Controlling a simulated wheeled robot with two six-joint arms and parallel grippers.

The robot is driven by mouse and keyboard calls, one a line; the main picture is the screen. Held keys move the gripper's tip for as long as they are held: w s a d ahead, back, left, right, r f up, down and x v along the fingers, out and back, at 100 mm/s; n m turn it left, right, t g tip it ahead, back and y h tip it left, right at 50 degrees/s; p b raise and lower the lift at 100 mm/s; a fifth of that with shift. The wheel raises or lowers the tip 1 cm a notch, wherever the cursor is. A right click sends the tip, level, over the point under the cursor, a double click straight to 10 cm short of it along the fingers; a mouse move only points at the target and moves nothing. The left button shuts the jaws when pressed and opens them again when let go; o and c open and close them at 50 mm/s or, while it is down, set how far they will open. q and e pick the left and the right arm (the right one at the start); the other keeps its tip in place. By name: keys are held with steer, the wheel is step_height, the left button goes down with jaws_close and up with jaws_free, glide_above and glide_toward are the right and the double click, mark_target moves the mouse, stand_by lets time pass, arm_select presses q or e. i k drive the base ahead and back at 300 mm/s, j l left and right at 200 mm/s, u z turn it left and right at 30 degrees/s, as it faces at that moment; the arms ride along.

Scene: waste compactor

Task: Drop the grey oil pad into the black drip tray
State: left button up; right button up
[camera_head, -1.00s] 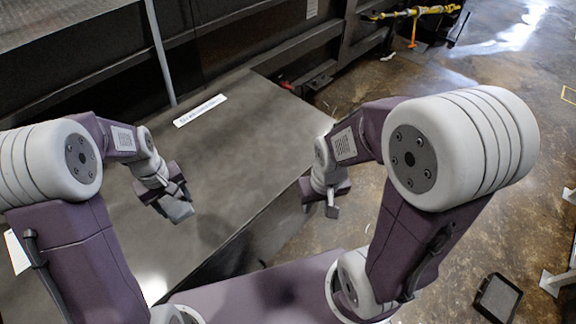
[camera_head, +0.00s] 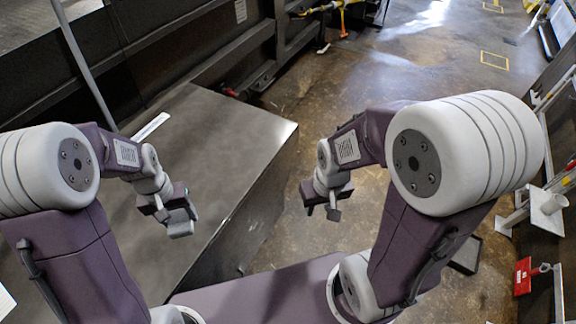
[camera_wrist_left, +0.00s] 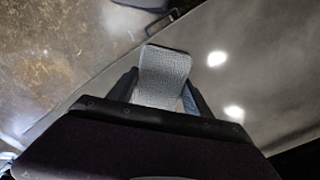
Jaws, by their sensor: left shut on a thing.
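My left gripper (camera_head: 177,212) is shut on the grey oil pad (camera_head: 181,229) and holds it above the dark metal surface. In the left wrist view the pad (camera_wrist_left: 163,75) is a textured grey piece standing out between the fingers. My right gripper (camera_head: 322,208) hangs over the floor beside the surface's edge; its finger gap is not clear. A black tray (camera_head: 467,256), likely the drip tray, lies on the floor at the right, partly hidden by my right arm.
The metal surface (camera_head: 215,130) fills the left, with a white label strip (camera_head: 151,126). Open brown floor (camera_head: 400,75) lies beyond its right edge. At the far right are a white stand with a cup (camera_head: 549,203) and a red item (camera_head: 523,276).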

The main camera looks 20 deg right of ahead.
mark_target(462, 247)
steer(key=j+z, duration=0.1)
steer(key=z, duration=2.65)
